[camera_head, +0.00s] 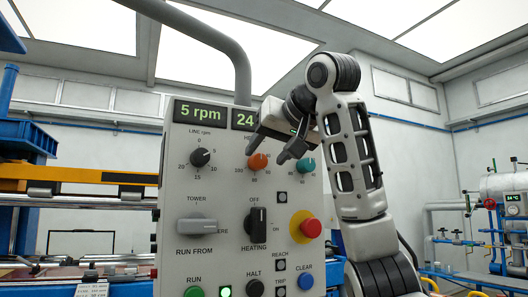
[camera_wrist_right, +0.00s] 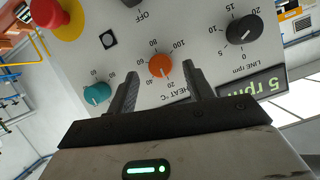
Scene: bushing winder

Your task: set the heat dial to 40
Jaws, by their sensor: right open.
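The heat dial is an orange knob (camera_head: 258,161) on the grey control panel (camera_head: 180,250), under the partly covered green "24" display (camera_head: 243,119). It also shows in the right wrist view (camera_wrist_right: 161,65), ringed by printed numbers; I cannot read its pointer setting surely. My right gripper (camera_head: 264,156) is open in front of the panel, reaching in from the right. In the right wrist view its two fingers (camera_wrist_right: 160,72) stand apart on either side of the dial, with clear gaps to it. Whether the tips reach the knob's depth is unclear. My left gripper is not in view.
A teal knob (camera_head: 306,165) sits right of the dial and a black line knob (camera_head: 200,157) left. Below are a tower switch (camera_head: 197,226), a heating switch (camera_head: 256,228) and a red stop button (camera_head: 311,229) on yellow. A grey pipe (camera_head: 240,75) rises behind the panel.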

